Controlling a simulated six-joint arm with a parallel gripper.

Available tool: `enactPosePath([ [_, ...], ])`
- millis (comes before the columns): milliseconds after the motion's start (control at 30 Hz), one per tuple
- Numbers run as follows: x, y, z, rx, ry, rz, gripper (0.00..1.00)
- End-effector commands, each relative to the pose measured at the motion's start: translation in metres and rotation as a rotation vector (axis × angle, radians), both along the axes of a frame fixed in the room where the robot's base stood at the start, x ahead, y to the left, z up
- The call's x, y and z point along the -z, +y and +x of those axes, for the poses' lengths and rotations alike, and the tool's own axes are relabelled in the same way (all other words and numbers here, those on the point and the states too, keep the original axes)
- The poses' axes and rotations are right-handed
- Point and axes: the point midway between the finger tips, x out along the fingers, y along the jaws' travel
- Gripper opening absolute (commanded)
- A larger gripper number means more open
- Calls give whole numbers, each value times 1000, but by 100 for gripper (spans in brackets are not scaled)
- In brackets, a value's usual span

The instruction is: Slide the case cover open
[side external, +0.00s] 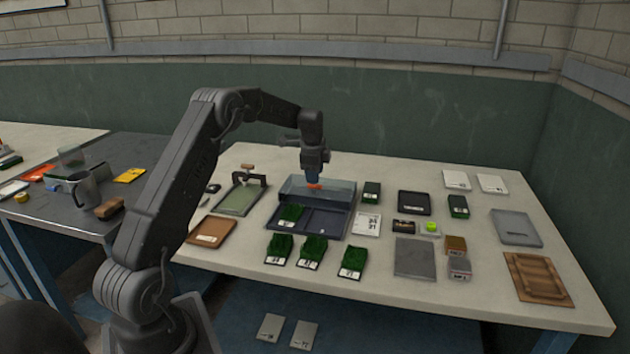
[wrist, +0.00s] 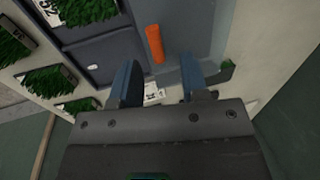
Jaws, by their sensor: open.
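The case (side external: 322,223) sits on the pale table, a dark blue-grey tray with compartments. Its clear cover (side external: 338,192) lies over the rear part, and the front compartments are uncovered. An orange handle (side external: 314,186) is on the cover; it also shows in the wrist view (wrist: 155,43). My gripper (side external: 314,179) is right above the handle. In the wrist view my gripper (wrist: 157,75) has its two blue fingers apart, with the orange handle just beyond the gap between them. I cannot tell whether the fingers touch it. A turf piece (side external: 291,213) lies in the case's left compartment.
Several turf samples, such as one at the front (side external: 312,250), lie close around the case. A white number card (side external: 367,223) is to its right. A green tray with a clamp (side external: 240,198) stands to the left. A grey plate (side external: 414,258) lies farther right.

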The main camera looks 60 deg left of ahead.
Motion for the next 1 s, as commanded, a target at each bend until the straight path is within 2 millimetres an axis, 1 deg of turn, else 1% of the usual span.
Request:
enactPosePath([
  [33, -13, -1, -1, 0, -5, 4, 41],
  [200, -51, -7, -7, 0, -4, 3, 41],
  [300, -71, -10, -9, 0, -4, 3, 41],
  [433, -89, -12, -12, 0, -4, 2, 41],
  [600, -101, -14, -14, 0, -3, 1, 41],
  [1000, -102, -14, -14, 0, -2, 1, 41],
])
